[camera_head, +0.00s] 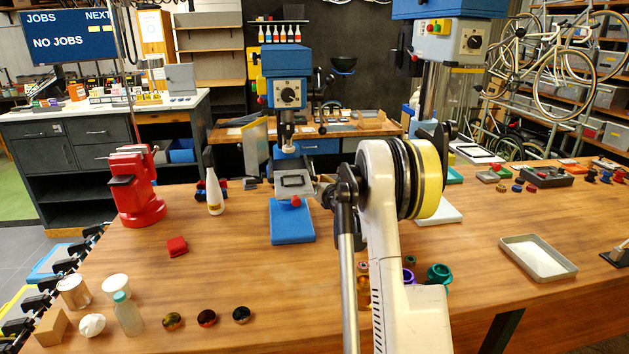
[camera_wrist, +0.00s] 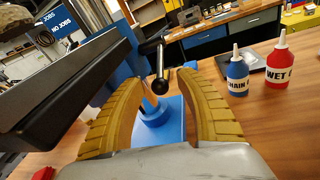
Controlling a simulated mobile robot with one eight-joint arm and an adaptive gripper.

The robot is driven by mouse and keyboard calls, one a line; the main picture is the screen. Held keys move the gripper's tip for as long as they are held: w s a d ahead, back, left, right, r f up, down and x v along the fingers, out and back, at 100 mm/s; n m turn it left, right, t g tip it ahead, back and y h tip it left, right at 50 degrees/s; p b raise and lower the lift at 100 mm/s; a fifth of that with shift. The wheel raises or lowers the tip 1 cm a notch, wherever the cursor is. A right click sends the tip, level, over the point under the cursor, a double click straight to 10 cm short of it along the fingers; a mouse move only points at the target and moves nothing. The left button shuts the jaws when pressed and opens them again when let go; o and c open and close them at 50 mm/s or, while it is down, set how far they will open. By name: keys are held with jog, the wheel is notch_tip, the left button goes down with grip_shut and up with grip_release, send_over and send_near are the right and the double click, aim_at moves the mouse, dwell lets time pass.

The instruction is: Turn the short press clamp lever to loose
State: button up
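The short press (camera_head: 284,85) is blue and stands mid-table on a blue base (camera_head: 292,222); the base also shows in the wrist view (camera_wrist: 175,116). In the wrist view a dark lever (camera_wrist: 160,88) with a rounded knob end hangs over a round blue column foot. It looks like the clamp lever; its exact setting is hard to tell. My gripper (camera_wrist: 160,76) has two ridged yellow fingers spread wide, with the lever seen between them. I see no clear finger contact with it. In the head view my arm hides most of the gripper.
A dark slab (camera_wrist: 60,80), apparently the press table, looms close at the left finger. A blue bottle (camera_wrist: 237,76) and a red bottle (camera_wrist: 279,66) stand right of the gripper. A red vise (camera_head: 135,185) and white bottle (camera_head: 214,190) stand left of the press.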

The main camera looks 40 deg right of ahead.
jog(key=v, duration=1.2)
